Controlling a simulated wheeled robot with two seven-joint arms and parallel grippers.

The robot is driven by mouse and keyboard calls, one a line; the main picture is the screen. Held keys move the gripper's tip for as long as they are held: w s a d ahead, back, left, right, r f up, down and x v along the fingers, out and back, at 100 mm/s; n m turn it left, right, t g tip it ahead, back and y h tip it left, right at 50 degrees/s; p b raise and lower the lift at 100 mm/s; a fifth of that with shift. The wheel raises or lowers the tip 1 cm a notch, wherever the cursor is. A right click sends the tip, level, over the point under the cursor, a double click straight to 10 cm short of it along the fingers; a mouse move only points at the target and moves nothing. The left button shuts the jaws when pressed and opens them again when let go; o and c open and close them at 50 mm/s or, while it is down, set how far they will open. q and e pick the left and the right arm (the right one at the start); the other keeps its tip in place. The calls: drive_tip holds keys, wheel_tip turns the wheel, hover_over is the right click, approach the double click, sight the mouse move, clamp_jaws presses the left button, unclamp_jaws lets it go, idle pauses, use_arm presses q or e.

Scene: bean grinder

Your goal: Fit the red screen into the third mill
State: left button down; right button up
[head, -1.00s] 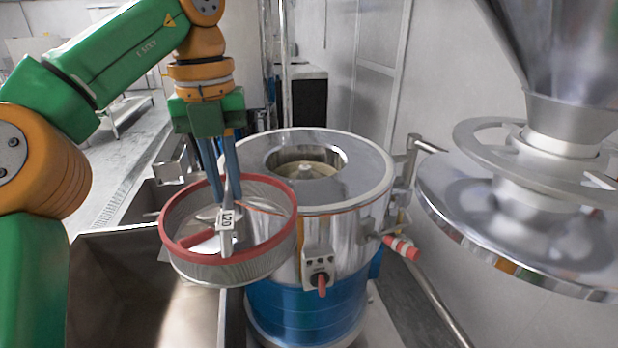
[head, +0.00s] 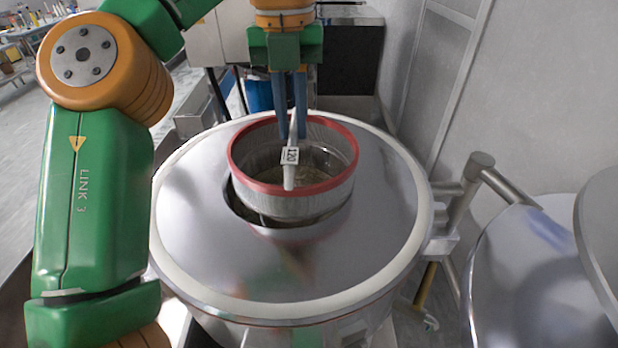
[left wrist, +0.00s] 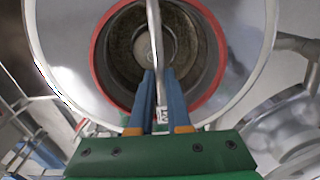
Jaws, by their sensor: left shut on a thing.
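The red screen (head: 322,202) has a red rim, a grey mesh wall and a pale crossbar labelled 120. My left gripper (head: 291,134) is shut on the crossbar from above. The screen hangs over the round opening of the mill (head: 350,255), which has a broad shiny metal top. A dark gap of the opening shows below the screen at its front left. I cannot tell whether its bottom edge is inside the opening. In the left wrist view the red rim (left wrist: 217,62) surrounds a view down into the mill. The right gripper is not in view.
A pipe bracket (head: 470,185) stands at the mill's right. Large shiny metal discs (head: 540,275) lie farther right. A dark cabinet (head: 350,60) stands behind the mill. The mill's front top is clear.

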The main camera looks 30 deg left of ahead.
use_arm(q)
drive_tip(key=f, duration=0.3)
drive_tip(key=f+b, duration=0.1)
drive_tip(key=f, duration=0.1)
drive_tip(key=shift+s+a, duration=0.15)
drive_tip(key=shift+s, duration=0.25)
drive_tip(key=f, duration=0.3)
drive_tip(key=shift+s+f, duration=0.25)
drive_tip(key=shift+f, duration=0.15)
drive_tip(key=c, duration=0.9)
unclamp_jaws()
drive_tip(key=shift+a, duration=0.15)
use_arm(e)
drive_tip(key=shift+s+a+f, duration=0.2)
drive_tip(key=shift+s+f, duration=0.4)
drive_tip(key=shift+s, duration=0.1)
use_arm(q)
drive_tip(key=shift+r, duration=0.1)
